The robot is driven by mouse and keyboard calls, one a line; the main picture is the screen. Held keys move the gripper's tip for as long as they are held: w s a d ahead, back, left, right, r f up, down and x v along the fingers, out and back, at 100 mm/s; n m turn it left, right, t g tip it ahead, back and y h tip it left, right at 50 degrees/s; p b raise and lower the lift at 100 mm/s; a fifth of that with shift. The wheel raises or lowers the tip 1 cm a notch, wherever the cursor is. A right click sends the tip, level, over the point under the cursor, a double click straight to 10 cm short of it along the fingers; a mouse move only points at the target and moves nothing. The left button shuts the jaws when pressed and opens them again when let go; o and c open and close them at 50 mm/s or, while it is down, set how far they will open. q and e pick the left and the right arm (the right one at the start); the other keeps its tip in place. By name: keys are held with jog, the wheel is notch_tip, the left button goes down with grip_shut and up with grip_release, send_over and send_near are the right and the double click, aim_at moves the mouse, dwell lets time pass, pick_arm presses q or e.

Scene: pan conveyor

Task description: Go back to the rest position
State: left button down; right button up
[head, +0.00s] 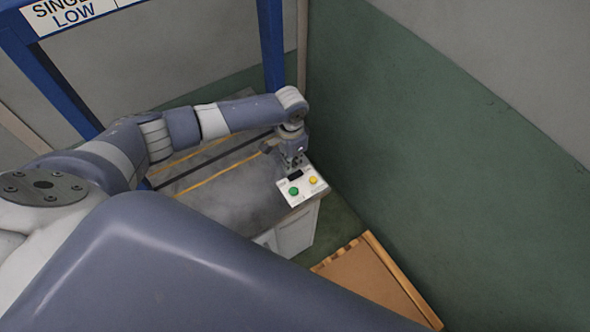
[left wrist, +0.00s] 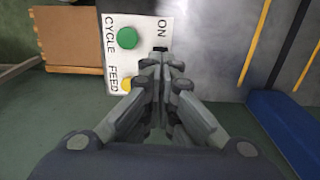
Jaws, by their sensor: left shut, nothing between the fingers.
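My left arm reaches across the head view from the left. My left gripper (head: 293,160) is shut and empty, over the far edge of a white control panel (head: 302,187). The panel has a green button (head: 294,191), a yellow button (head: 313,180) and a small black part (head: 295,174). In the left wrist view the shut fingers (left wrist: 162,65) are in front of the panel. There the green button (left wrist: 127,38) is labelled CYCLE, and the yellow button (left wrist: 127,85), labelled FEED, is partly hidden by a finger. Whether the fingertips touch the panel cannot be told. My right gripper does not show.
The panel sits at the corner of a grey conveyor surface (head: 229,195) with yellow lines. A blue frame (head: 271,45) with a sign stands behind. A green and grey wall (head: 420,120) is at the right. A wooden pallet or board (head: 365,275) lies on the floor.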

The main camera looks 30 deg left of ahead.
pick_arm(q)
jog(key=shift+s+r+p, duration=0.1)
jog(key=shift+r+p, duration=0.2)
jog(key=shift+r, duration=0.25)
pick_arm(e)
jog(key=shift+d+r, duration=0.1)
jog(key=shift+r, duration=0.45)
pick_arm(q)
jog(key=shift+f, duration=0.1)
